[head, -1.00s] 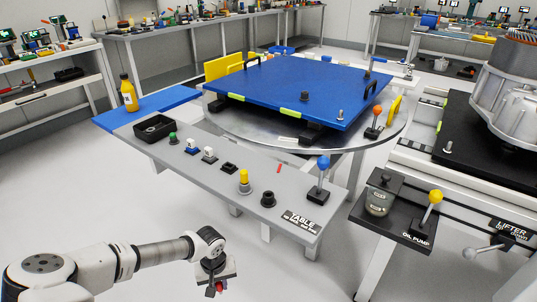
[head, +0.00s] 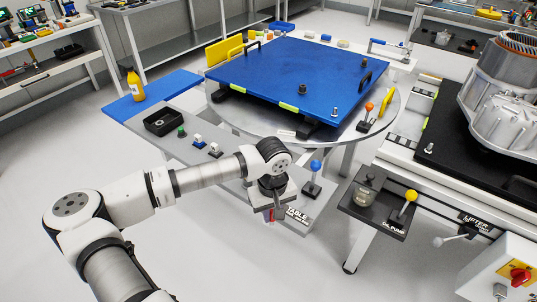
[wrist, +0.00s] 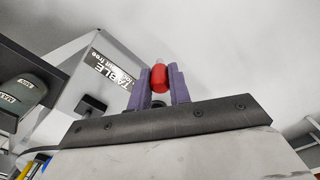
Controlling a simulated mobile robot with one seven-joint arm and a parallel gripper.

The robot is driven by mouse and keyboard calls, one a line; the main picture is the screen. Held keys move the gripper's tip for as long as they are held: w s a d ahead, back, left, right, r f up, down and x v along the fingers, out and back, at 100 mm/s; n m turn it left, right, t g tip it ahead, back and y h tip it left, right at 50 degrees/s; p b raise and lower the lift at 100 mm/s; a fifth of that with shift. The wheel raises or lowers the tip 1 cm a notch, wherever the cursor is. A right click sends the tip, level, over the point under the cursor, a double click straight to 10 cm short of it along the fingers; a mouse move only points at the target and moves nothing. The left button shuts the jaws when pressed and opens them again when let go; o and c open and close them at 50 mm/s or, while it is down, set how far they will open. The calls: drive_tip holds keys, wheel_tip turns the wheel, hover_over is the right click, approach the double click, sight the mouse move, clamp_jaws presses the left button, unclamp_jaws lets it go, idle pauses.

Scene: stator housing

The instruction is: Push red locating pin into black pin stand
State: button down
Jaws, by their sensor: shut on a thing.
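My gripper (wrist: 160,88) is shut on the red locating pin (wrist: 159,77), which sits between its two purple fingers in the wrist view. The pin's pale tip points away from the gripper. In the head view my gripper (head: 270,214) hangs by the front right part of the grey table (head: 172,146), left of the TABLE label. My arm and wrist cover the part of the table where black stands showed earlier, so the black pin stand cannot be made out now.
A blue-knobbed lever (head: 314,168) stands close to the right of my gripper. The oil pump stand (head: 375,208) is farther right. A black tray (head: 165,121), a green-topped piece (head: 181,131) and small white blocks (head: 214,150) stand at the table's left.

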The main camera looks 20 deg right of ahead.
drive_tip(key=s+d+r, duration=0.2)
drive_tip(key=s+r, duration=0.2)
drive_tip(key=r, duration=0.5)
drive_tip(key=shift+s+r+n, duration=0.3)
drive_tip(key=shift+r, duration=0.1)
drive_tip(key=shift+w, duration=0.1)
